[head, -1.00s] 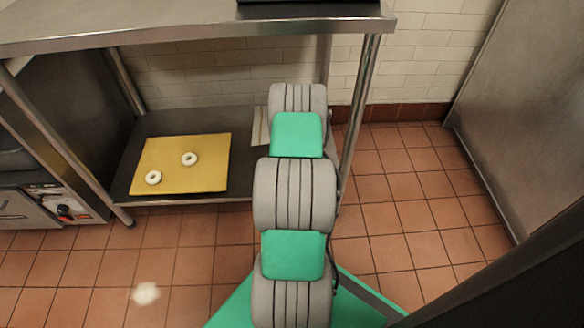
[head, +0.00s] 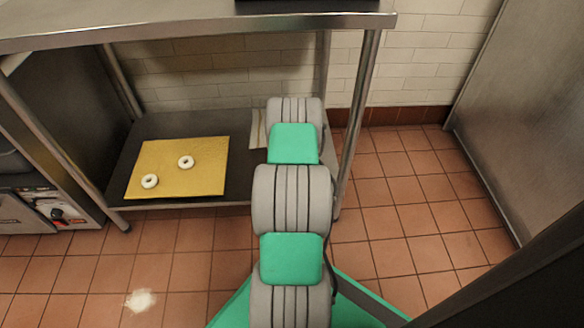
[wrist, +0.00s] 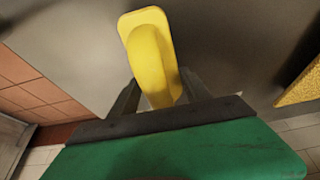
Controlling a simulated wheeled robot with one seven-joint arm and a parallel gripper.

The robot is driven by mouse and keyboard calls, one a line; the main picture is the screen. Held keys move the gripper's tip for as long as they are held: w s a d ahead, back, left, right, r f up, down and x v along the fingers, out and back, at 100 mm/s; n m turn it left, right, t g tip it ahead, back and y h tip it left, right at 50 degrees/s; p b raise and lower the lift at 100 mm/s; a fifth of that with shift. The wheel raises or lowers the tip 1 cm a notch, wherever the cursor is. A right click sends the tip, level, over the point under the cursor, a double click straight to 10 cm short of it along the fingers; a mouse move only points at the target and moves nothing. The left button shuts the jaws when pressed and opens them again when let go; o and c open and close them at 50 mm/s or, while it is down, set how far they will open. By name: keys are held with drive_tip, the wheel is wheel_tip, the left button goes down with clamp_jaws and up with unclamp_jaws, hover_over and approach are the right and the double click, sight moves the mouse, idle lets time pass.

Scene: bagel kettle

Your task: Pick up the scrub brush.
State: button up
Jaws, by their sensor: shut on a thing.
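The scrub brush (wrist: 150,55) shows in the wrist view as a yellow, rounded, elongated piece between the two dark fingers. My gripper (wrist: 158,95) is shut on it. The brush's near end passes down between the fingers, and its far end sticks out beyond them. Its bristles cannot be made out. A grey surface lies behind it; whether the brush touches that surface cannot be told. In the head view my arm hides the gripper and the brush.
A steel table has a dark lower shelf (head: 140,150) bearing a yellow board (head: 205,183) with two white rings (head: 186,162). A striped item (head: 257,128) lies partly behind my arm. A table leg (head: 358,110) stands right of my arm. Tiled floor is clear at right.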

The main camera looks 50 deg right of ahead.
drive_tip(key=c, duration=0.6)
drive_tip(key=shift+r, duration=0.25)
drive_tip(key=v, duration=0.1)
drive_tip(key=p+v, duration=0.2)
drive_tip(key=v, duration=0.1)
drive_tip(key=shift+w+d+r, duration=0.25)
drive_tip(key=shift+w, duration=0.15)
drive_tip(key=s+a+r+p, duration=0.1)
drive_tip(key=a+r+p, duration=0.1)
drive_tip(key=a, duration=0.2)
drive_tip(key=s+a+r+p, duration=0.1)
drive_tip(key=a+r+p, duration=0.1)
drive_tip(key=a+r, duration=0.1)
drive_tip(key=s+a+r+p, duration=0.2)
drive_tip(key=a+r, duration=0.1)
drive_tip(key=a, duration=0.2)
drive_tip(key=shift+a+r+p, duration=0.15)
drive_tip(key=shift+a+p, duration=0.15)
drive_tip(key=shift+a, duration=0.05)
